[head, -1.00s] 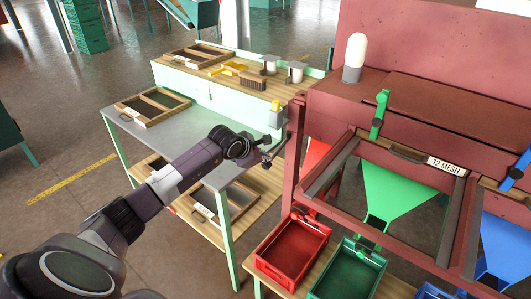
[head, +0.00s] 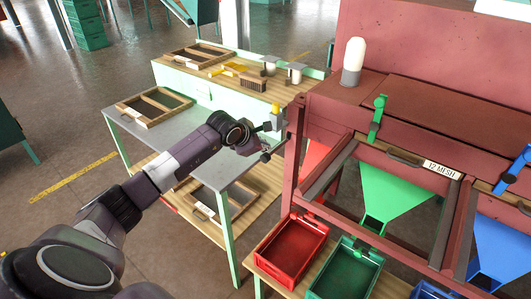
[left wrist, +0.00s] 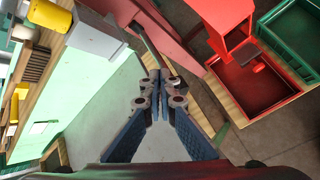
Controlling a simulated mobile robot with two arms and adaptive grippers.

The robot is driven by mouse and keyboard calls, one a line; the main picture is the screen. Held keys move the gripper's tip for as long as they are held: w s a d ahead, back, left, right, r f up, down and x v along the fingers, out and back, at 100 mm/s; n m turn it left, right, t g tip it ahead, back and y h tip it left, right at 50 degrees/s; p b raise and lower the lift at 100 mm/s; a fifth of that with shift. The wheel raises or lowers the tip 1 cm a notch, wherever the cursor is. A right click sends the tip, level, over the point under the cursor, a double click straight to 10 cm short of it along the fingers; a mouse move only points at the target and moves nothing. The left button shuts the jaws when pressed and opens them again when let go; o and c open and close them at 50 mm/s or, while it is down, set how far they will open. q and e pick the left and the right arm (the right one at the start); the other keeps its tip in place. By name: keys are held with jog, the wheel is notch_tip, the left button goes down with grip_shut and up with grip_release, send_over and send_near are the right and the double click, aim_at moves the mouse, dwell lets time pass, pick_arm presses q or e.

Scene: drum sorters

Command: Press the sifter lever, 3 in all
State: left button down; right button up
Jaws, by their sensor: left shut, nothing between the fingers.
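The dark red sifter (head: 440,120) fills the right of the head view. A green upright lever-like part (head: 377,117) stands on its front, and a similar blue one (head: 513,170) is at the right edge. A grey block with a yellow top (head: 276,117) is at its left corner, and a yellow-topped grey block also shows in the left wrist view (left wrist: 85,35). My left gripper (head: 266,142) is beside the sifter's left post, near that block. In the left wrist view its fingers (left wrist: 160,80) are together and empty. I cannot tell whether they touch anything. My right gripper is out of view.
A red bin (head: 291,250) and a green bin (head: 345,268) stand below the sifter's chutes. The grey-topped bench (head: 200,125) with wooden sieve frames (head: 153,107) is behind my left arm. A white-capped lamp (head: 354,62) stands on the sifter. Open floor lies at left.

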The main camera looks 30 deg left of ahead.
pick_arm(q)
jog(key=shift+r, duration=0.1)
jog(key=shift+r+p, duration=1.2)
jog(key=shift+r, duration=1.25)
